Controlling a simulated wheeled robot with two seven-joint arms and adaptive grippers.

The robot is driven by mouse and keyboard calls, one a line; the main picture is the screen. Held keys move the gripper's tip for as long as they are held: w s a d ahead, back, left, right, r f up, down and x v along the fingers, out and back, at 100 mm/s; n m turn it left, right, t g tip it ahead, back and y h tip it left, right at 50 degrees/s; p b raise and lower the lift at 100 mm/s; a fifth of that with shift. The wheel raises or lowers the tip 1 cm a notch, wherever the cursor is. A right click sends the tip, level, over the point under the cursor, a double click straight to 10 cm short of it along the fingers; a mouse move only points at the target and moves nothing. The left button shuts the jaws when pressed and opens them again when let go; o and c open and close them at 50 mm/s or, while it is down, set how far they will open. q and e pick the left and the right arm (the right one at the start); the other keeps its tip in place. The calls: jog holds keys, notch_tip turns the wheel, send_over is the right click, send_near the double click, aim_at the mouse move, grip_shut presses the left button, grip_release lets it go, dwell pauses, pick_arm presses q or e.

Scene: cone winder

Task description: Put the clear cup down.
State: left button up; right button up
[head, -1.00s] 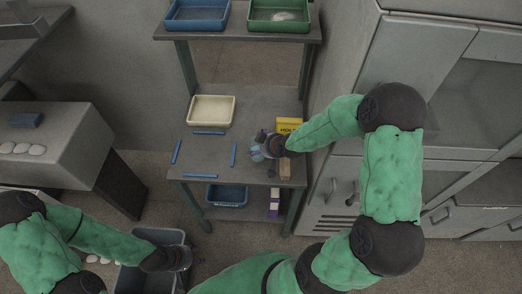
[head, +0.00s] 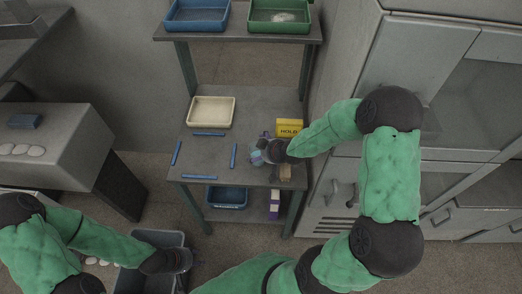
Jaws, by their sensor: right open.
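The clear cup (head: 257,157) is a small, pale bluish shape on the middle shelf of the grey rack, right of the blue strips. My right gripper (head: 264,149) is open right beside the cup and partly hides it. The cup seems to stand on the shelf, but I cannot tell whether the fingers touch it. My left gripper (head: 187,258) is low at the left, over the edge of a grey bin (head: 128,279). Its fingers are too small and dark to read.
The grey shelf (head: 207,160) bears blue strips (head: 233,155), a cream tray (head: 211,111), a yellow HOLD box (head: 289,127) and a tan block (head: 286,172) near the gripper. A blue bin (head: 227,196) sits below. A grey cabinet (head: 330,190) stands close on the right.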

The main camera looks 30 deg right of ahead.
pick_arm(q)
notch_tip(320, 180, up, 4)
jog(key=p, duration=0.3)
jog(key=shift+f, duration=0.1)
pick_arm(e)
jog(key=v, duration=1.1)
pick_arm(q)
jog(key=shift+s, duration=0.15)
pick_arm(e)
jog(key=shift+s+f, duration=0.1)
jog(key=shift+s, duration=0.05)
